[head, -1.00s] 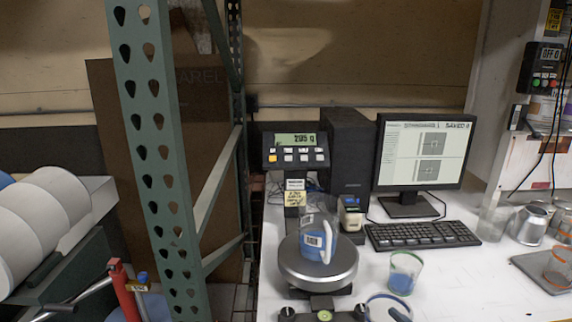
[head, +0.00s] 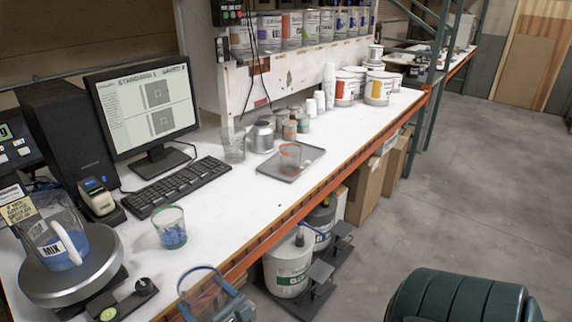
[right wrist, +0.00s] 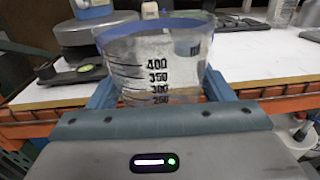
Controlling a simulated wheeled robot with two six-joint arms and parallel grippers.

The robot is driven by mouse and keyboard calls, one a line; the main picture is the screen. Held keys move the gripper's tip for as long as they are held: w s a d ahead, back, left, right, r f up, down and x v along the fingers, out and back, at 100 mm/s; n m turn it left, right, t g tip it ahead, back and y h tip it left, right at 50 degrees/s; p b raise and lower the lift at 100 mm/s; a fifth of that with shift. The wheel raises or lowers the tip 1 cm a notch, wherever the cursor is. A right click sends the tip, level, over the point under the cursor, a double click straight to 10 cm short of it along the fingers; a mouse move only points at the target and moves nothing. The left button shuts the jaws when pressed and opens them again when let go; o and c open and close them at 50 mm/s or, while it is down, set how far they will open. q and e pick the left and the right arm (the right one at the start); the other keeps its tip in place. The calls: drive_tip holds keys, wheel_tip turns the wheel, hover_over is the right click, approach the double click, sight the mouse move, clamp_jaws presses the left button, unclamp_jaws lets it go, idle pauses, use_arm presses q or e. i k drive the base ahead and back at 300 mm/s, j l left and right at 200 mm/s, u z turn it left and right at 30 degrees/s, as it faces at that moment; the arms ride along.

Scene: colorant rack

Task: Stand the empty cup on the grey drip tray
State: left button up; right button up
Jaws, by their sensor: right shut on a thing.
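My right gripper (right wrist: 161,95) is shut on a clear graduated cup (right wrist: 150,65) with a blue rim, which looks empty. The cup's rim shows at the bottom of the head view (head: 203,272), near the bench's front edge. The grey drip tray (head: 271,171) lies farther along the bench to the right, apart from the held cup. A clear cup with an orange rim (head: 290,157) stands on the tray. My left gripper is not in view.
A green-rimmed cup with blue liquid (head: 171,232) stands on the bench. A mixing jug (head: 48,240) sits on the round scale (head: 75,280) at left. A keyboard (head: 176,186), a clear beaker (head: 233,146) and metal cans (head: 262,138) stand behind. White bench top is clear before the tray.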

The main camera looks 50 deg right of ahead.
sight(306, 156)
drive_tip(key=i+l+z, duration=0.1)
drive_tip(key=l, duration=0.3)
drive_tip(key=i+l, duration=0.1)
drive_tip(key=l, duration=0.3)
drive_tip(key=i+l+z, duration=0.15)
drive_tip(key=l, duration=0.2)
drive_tip(key=i+l, duration=0.1)
drive_tip(key=l, duration=0.3)
drive_tip(key=i+l+z, duration=0.15)
drive_tip(key=l, duration=0.25)
drive_tip(key=i+l+z, duration=0.1)
drive_tip(key=l, duration=0.25)
drive_tip(key=i+l, duration=0.15)
drive_tip(key=l, duration=0.2)
drive_tip(key=z, duration=0.05)
